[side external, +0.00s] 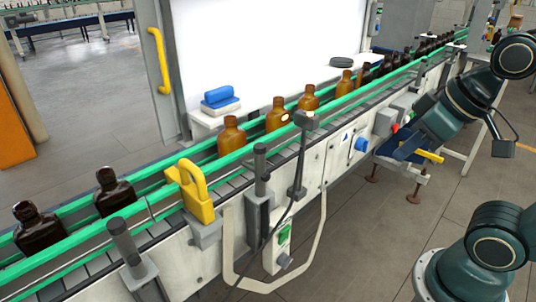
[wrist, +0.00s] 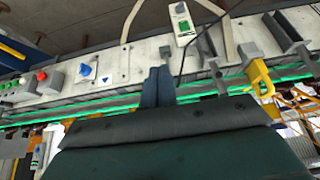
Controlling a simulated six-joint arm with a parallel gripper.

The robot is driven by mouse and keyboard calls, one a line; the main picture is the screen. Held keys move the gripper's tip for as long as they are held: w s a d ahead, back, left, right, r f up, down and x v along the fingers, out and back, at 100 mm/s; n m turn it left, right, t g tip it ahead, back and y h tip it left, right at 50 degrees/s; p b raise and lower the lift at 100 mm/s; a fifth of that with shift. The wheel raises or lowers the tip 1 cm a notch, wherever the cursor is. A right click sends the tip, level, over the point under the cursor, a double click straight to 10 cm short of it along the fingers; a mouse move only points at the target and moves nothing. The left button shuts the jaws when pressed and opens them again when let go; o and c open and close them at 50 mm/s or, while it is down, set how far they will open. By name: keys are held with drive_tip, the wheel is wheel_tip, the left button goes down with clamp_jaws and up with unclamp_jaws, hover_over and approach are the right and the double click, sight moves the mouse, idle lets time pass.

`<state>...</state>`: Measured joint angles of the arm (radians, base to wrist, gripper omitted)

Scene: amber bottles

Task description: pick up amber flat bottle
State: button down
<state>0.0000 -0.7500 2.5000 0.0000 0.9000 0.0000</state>
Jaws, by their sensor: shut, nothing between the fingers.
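In the side external view, several amber bottles stand upright in a row on the conveyor between green rails. The nearest amber bottle (side external: 231,136) has a wide body and short neck; behind it are a second (side external: 277,120), a third (side external: 309,101) and a fourth (side external: 345,85). I cannot tell which is the flat one. My gripper is at the right, on the near side of the conveyor and apart from the bottles. In the wrist view its blue-grey fingers (wrist: 158,85) are together, with nothing between them. No bottle shows clearly there.
Dark bottles stand at the near left (side external: 39,230) (side external: 115,194) and far right (side external: 425,45) of the conveyor. A yellow clamp (side external: 192,192), dark posts (side external: 261,172) and green rails (side external: 80,218) edge the belt. A white panel (side external: 260,45) stands behind it.

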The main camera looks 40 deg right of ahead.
drive_tip(key=c, duration=2.2)
unclamp_jaws()
drive_tip(key=shift+c, duration=1.5)
unclamp_jaws()
drive_tip(key=w+r+m+h, duration=0.1)
drive_tip(key=w+r, duration=0.3)
drive_tip(key=w, duration=0.9)
drive_tip(key=w+r+m+g+h, duration=0.1)
drive_tip(key=w+r+m, duration=0.3)
drive_tip(key=w, duration=1)
drive_tip(key=shift+a, duration=0.15)
